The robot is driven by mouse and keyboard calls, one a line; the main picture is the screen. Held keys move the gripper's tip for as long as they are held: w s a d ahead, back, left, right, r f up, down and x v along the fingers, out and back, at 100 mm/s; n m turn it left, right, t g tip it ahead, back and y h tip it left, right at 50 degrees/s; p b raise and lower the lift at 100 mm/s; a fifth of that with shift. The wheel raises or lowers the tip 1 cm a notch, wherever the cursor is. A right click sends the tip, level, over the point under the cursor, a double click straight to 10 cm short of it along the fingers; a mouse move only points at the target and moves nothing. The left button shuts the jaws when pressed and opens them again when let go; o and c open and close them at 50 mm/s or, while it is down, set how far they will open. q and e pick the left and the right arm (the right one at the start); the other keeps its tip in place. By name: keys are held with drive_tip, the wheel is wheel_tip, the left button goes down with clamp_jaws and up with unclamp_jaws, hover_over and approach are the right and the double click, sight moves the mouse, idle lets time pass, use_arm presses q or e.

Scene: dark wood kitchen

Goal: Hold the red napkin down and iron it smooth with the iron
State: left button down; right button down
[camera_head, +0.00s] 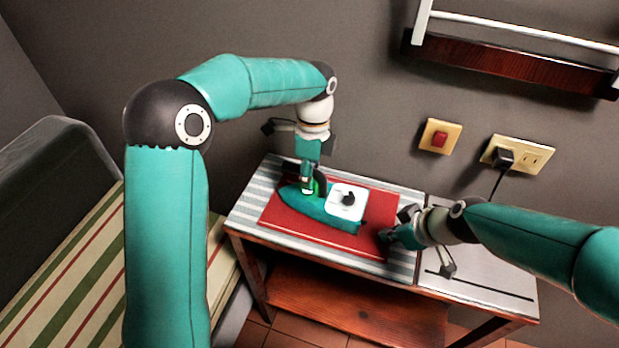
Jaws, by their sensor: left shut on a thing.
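The red napkin (290,220) lies spread on a grey-and-white striped cloth on a small table. My right gripper (392,233) is low at the napkin's right edge. Its fingertips seem to be on or just above the cloth; whether they are open is not clear.
The striped cloth (251,210) covers most of the table (515,299), with a pale bare surface at right. A striped bench (60,270) is at left. A red switch (440,139) and an outlet with a plug (503,157) are on the wall. A rack (510,60) hangs above.

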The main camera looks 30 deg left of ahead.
sight(295, 167)
use_arm(q)
drive_tip(key=shift+s+a, duration=0.25)
drive_tip(key=shift+a, duration=0.85)
drive_tip(key=shift+s+a, duration=0.25)
drive_tip(key=shift+a, duration=0.85)
drive_tip(key=shift+d, duration=0.1)
drive_tip(key=shift+w+d, duration=0.2)
drive_tip(key=shift+d, duration=0.6)
drive_tip(key=shift+w+d, duration=0.2)
drive_tip(key=shift+d, duration=0.55)
drive_tip(key=shift+w+d, duration=0.2)
drive_tip(key=shift+d, duration=0.6)
drive_tip(key=shift+s+a, duration=0.25)
drive_tip(key=shift+a, duration=0.65)
drive_tip(key=shift+s+a, duration=0.2)
drive_tip(key=shift+a, duration=0.65)
drive_tip(key=shift+r, duration=2.55)
drive_tip(key=shift+w+a, duration=0.45)
drive_tip(key=shift+w, duration=0.3)
drive_tip(key=shift+w+a, duration=0.4)
drive_tip(key=shift+w, duration=0.35)
drive_tip(key=shift+w+a, duration=0.45)
drive_tip(key=shift+w, duration=0.3)
